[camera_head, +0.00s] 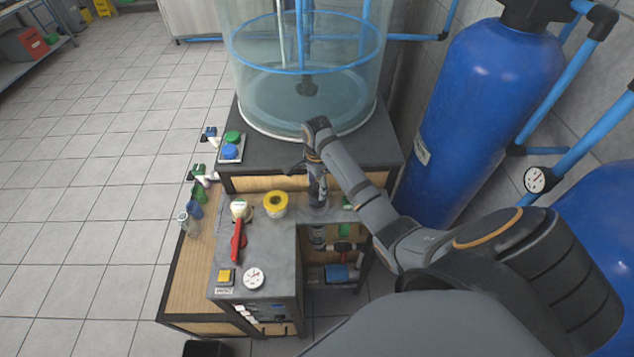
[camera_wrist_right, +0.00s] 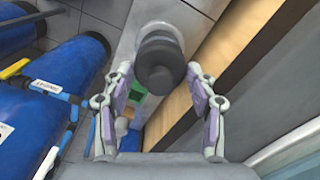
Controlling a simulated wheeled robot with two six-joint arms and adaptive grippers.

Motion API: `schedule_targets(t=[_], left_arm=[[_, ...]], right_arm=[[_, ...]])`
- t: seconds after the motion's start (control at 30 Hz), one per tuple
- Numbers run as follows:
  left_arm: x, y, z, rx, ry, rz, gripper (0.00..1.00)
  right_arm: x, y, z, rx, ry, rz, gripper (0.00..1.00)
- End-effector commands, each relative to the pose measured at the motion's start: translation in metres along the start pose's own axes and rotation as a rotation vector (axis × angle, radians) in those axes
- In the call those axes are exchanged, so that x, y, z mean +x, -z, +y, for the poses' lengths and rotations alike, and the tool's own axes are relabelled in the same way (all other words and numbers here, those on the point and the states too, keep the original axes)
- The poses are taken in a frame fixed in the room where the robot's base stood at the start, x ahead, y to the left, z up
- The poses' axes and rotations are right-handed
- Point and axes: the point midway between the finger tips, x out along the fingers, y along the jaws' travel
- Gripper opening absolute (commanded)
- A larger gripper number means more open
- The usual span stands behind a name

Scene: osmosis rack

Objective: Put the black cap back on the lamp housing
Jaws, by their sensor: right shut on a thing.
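My right gripper (camera_head: 318,188) points down at the back right of the grey bench top. In the right wrist view its two fingers (camera_wrist_right: 160,78) close on the sides of a round black cap (camera_wrist_right: 160,62). A paler grey cylinder end, perhaps the lamp housing (camera_wrist_right: 158,32), shows just beyond the cap. I cannot tell whether the cap touches it or sits apart from it. In the head view the cap and the housing are largely hidden by my gripper. My left gripper is not in view.
The grey bench top (camera_head: 270,236) carries a yellow roll (camera_head: 275,204), a red-handled valve (camera_head: 238,240), a gauge (camera_head: 253,279) and a yellow button (camera_head: 226,276). A clear tank (camera_head: 305,95) stands behind. A blue cylinder (camera_head: 480,100) stands to the right. Floor at left is free.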

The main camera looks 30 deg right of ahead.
Motion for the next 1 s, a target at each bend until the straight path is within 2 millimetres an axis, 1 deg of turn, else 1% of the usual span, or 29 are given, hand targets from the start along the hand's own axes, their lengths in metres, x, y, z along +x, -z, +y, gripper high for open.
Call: schedule_targets(t=[0.17,0.43,0.47,0.6,0.63,0.67,0.87,0.9,1.0], left_arm=[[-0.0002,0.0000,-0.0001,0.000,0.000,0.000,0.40],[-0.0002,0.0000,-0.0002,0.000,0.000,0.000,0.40],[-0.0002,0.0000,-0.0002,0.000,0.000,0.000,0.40],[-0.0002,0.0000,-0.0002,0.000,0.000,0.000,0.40],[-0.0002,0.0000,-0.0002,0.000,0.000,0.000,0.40],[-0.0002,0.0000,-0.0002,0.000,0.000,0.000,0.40],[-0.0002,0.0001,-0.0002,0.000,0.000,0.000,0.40],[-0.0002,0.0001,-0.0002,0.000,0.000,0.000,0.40],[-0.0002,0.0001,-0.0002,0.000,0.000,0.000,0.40]], right_arm=[[0.0050,0.0000,0.0000,0.000,0.000,0.000,0.26],[0.0052,0.0000,-0.0001,0.000,0.000,0.000,0.26],[0.0052,0.0000,-0.0001,0.000,0.000,0.000,0.60],[0.0051,0.0000,-0.0001,0.000,0.000,0.000,0.79],[0.0051,0.0000,-0.0001,0.000,0.000,0.000,0.83],[0.0051,0.0000,-0.0001,0.000,0.000,0.000,0.84],[0.0051,0.0001,-0.0001,0.000,0.000,0.000,0.84],[0.0052,0.0001,0.0000,0.000,0.000,0.000,0.85],[0.0052,0.0001,0.0000,0.000,0.000,0.000,0.98]])
